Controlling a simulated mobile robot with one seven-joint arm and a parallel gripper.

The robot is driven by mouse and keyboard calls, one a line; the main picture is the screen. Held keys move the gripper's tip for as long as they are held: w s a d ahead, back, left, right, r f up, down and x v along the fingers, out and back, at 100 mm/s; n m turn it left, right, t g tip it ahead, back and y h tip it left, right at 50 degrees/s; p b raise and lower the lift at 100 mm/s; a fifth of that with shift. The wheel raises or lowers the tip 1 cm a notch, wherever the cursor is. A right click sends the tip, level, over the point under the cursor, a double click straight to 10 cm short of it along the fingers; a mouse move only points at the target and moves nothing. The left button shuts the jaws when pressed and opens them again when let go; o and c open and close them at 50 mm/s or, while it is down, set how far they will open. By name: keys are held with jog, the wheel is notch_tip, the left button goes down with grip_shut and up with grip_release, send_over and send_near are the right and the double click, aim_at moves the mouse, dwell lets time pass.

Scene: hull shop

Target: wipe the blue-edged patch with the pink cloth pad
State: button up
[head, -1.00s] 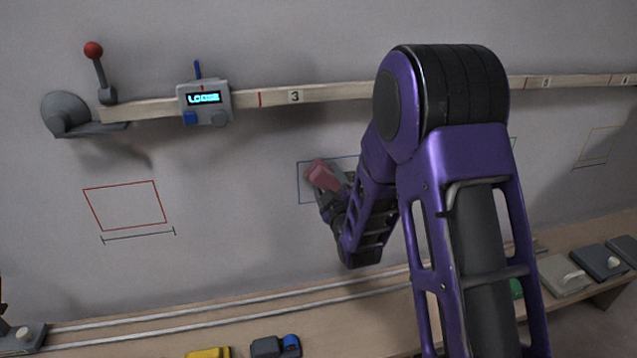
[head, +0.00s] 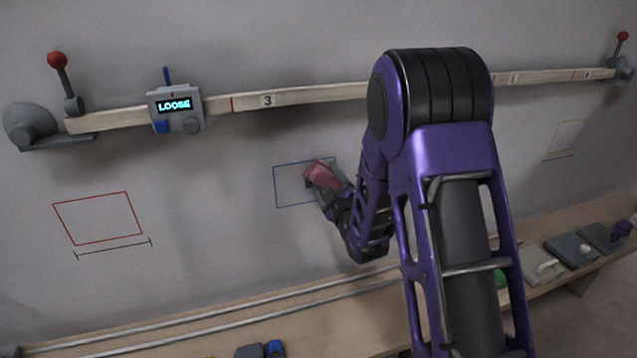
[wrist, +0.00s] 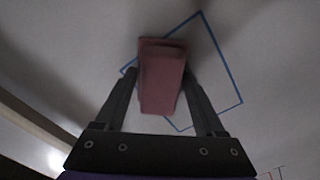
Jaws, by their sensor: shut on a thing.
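The blue-edged patch (head: 288,188) is a blue outline on the grey wall, left of my arm in the head view. It also shows in the wrist view (wrist: 225,75), partly covered by the pad and fingers. The pink cloth pad (head: 322,176) is held in front of the patch's right part. My gripper (wrist: 161,95) is shut on the pink pad (wrist: 161,80), with one dark finger on each side. I cannot tell whether the pad touches the wall.
A red-edged patch (head: 98,218) is on the wall to the left. A wooden rail (head: 310,96) with a device reading LOOSE (head: 176,108) runs above. A bench (head: 300,318) below holds several blocks and pads.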

jog(key=shift+w+d, duration=0.25)
jog(key=shift+d, duration=0.5)
jog(key=shift+w+d, duration=0.2)
jog(key=shift+d, duration=0.55)
jog(key=o, duration=0.8)
jog(key=shift+c, duration=0.2)
jog(key=c, duration=0.8)
jog(key=shift+o, duration=0.2)
jog(key=shift+s, duration=0.1)
jog(key=shift+s+d, duration=0.15)
jog(key=shift+s, duration=0.4)
jog(key=shift+v, duration=2.5)
jog(key=shift+v, duration=2.5)
